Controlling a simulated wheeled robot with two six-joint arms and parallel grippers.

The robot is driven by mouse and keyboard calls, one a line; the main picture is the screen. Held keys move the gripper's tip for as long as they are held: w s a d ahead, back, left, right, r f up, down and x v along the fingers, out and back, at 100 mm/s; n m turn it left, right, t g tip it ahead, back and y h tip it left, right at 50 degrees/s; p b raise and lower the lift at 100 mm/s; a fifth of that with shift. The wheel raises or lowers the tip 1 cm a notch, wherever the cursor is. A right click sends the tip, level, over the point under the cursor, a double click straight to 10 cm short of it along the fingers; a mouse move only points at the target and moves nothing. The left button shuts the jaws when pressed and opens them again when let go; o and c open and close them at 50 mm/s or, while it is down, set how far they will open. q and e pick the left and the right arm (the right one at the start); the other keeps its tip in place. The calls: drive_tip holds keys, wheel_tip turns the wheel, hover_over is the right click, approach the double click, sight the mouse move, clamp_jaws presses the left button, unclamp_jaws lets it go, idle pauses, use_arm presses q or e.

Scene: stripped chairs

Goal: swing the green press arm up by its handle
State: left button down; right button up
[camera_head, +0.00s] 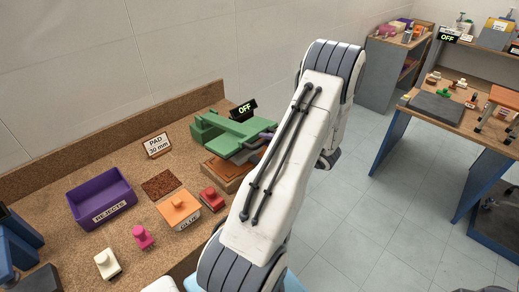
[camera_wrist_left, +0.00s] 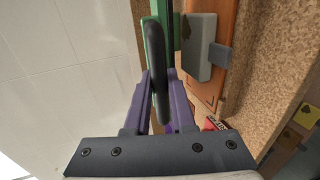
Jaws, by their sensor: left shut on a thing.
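The green press arm (camera_head: 232,132) lies low and roughly level over a brown base (camera_head: 226,172) on the cork-topped bench. It also shows as a green edge in the left wrist view (camera_wrist_left: 154,45). Its dark bar handle (camera_wrist_left: 160,60) stands between the two purple fingers of my left gripper (camera_wrist_left: 160,92), which is shut on it. In the head view my white arm link crosses in front and hides most of the gripper and part of the handle. My right gripper is not in view.
On the bench are a purple REJECTS bin (camera_head: 101,200), a PAD 30 mm sign (camera_head: 157,146), a brown pad (camera_head: 161,184), an orange block (camera_head: 178,209) and several small knobbed pieces. An OFF display (camera_head: 244,109) stands behind the press.

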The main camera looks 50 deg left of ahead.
use_arm(q)
drive_tip(key=shift+r, duration=0.1)
wheel_tip(320, 180, up, 7)
drive_tip(key=a+h+p, duration=0.1)
drive_tip(key=a+p, duration=0.1)
drive_tip(key=p, duration=0.4)
drive_tip(key=shift+a+p, duration=0.25)
drive_tip(key=shift+p, duration=0.1)
drive_tip(key=shift+s+r, duration=0.1)
drive_tip(key=a+r+h+p, duration=0.1)
drive_tip(key=a+r+p, duration=0.2)
drive_tip(key=r+p, duration=0.3)
drive_tip(key=shift+s+a+h+p, duration=0.25)
drive_tip(key=shift+a+h+p, duration=0.15)
drive_tip(key=shift+p, duration=0.1)
drive_tip(key=shift+r, duration=0.1)
